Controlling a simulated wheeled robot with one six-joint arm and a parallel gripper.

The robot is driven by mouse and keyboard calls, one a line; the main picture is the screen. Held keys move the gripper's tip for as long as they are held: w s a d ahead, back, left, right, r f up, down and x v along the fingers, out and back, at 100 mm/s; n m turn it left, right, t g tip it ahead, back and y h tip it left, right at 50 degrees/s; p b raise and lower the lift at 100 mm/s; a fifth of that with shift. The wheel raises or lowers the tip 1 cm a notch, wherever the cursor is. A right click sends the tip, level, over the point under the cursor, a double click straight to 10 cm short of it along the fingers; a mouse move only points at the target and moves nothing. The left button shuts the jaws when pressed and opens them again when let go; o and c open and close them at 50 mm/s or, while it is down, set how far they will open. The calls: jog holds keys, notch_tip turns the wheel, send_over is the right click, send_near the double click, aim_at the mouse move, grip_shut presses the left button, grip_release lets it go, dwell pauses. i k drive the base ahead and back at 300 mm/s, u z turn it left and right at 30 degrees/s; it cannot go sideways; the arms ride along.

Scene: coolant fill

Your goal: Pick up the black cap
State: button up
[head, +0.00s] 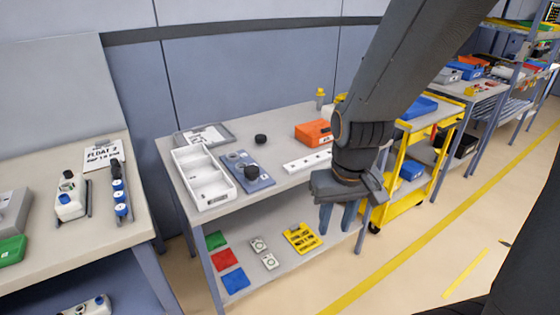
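A small round black cap-like piece (261,138) lies on the grey workbench top, behind the blue-grey fixture. A second, larger black round piece (252,171) sits on the blue-grey fixture plate (238,160). I cannot tell for certain which of the two is the black cap. My gripper (337,217) hangs in front of the bench's right part, pointing down, to the right of both pieces and apart from them. Its two bluish fingers stand apart with nothing visible between them. My arm hides part of the bench's right end.
A white compartment tray (190,160) stands left of the fixture. A left table (105,235) holds a white jug (70,197). A yellow cart (395,185) stands right.

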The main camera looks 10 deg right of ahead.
aim_at(251, 173)
jog(key=z, duration=0.15)
jog(key=i, duration=0.95)
jog(key=u, duration=0.4)
